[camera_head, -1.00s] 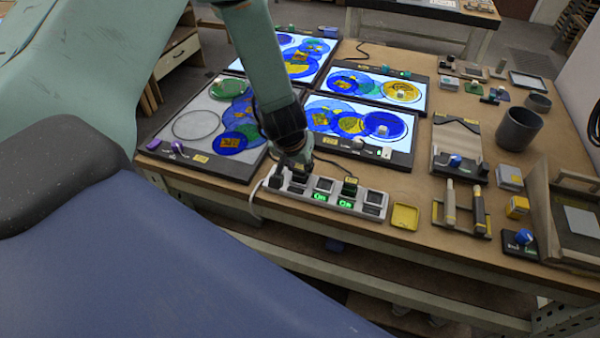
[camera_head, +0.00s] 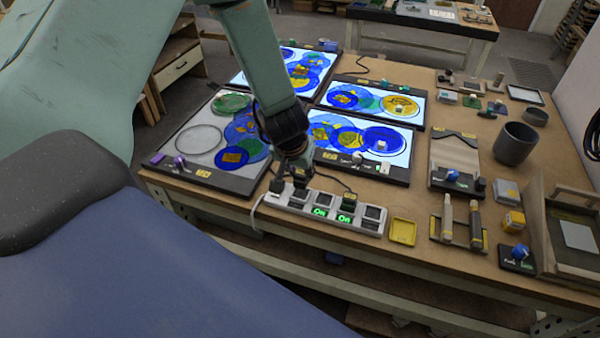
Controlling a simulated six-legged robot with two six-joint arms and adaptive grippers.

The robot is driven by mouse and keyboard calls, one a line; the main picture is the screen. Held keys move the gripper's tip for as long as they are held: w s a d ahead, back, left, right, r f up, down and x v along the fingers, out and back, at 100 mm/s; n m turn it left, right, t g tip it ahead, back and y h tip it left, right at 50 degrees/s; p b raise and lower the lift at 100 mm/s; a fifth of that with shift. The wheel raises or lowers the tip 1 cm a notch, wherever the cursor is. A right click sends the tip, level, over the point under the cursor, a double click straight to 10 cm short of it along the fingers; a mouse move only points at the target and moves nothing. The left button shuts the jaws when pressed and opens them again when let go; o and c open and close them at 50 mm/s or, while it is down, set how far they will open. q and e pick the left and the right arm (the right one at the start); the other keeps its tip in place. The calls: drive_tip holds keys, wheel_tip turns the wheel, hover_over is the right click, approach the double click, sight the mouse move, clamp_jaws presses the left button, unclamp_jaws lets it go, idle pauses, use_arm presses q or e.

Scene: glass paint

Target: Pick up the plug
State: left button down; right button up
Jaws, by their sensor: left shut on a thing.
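My left gripper (camera_head: 301,180) reaches down from the upper left over the left part of the white power strip (camera_head: 372,226). It is shut on a small dark plug, which is mostly hidden by the fingers. From this angle I cannot tell whether the held plug touches the strip. Another black plug (camera_head: 277,186) sits at the strip's left end. My right gripper is not in view.
Three light panels with blue and yellow glass circles are lit; the left panel (camera_head: 203,165) is dark. A yellow tray (camera_head: 403,231) lies right of the strip. Tools, a grey cup (camera_head: 514,143) and small boxes fill the table's right side. The front edge is close to the strip.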

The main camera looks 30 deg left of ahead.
use_arm(q)
wheel_tip(320, 180, up, 10)
drive_tip(key=p, duration=0.7)
wheel_tip(320, 180, up, 9)
hover_over(300, 174)
drive_tip(key=shift+r+b, duration=0.15)
drive_tip(key=shift+b, duration=0.3)
idle(0.4)
